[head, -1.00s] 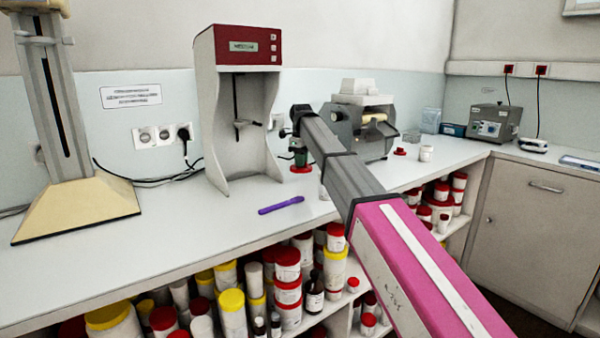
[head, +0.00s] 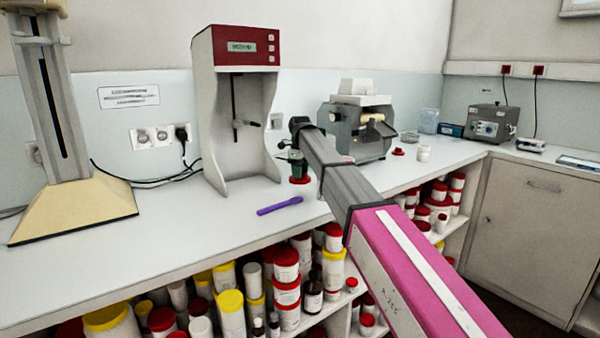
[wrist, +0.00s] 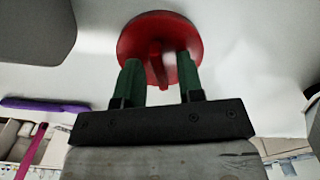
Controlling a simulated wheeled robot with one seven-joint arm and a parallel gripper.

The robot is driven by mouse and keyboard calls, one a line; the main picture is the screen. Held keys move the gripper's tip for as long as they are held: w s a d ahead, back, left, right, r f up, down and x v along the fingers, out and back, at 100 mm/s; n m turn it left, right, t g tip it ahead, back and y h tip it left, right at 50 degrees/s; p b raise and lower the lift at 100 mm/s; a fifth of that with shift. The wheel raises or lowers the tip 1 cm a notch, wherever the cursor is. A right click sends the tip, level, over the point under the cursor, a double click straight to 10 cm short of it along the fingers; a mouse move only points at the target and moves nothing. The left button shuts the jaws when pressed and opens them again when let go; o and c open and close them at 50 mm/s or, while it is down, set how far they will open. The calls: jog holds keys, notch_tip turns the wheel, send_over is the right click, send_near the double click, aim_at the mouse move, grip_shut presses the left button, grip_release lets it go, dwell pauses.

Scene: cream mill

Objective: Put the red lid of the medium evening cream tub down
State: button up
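The red lid (head: 300,180) is at the counter below my gripper, left of my arm in the head view. In the wrist view the lid (wrist: 128,42) is a round red disc with a narrow raised grip in its middle. My gripper (wrist: 160,58) has its two green fingers spread on either side of that grip, with a gap visible, widest on the right. The fingers also show just above the lid in the head view (head: 296,160). The lid looks roughly level. Any small gap between lid and counter cannot be made out. No evening cream tub can be identified.
A purple spatula (head: 280,205) lies on the counter in front. A red-topped machine (head: 236,110) stands behind to the left, and a grey roller mill (head: 357,130) behind to the right. Another red lid (head: 398,152) and a white tub (head: 424,153) stand farther right.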

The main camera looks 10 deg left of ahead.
notch_tip(320, 180, up, 12)
jog(key=shift+r, duration=0.15)
dwell(0.5)
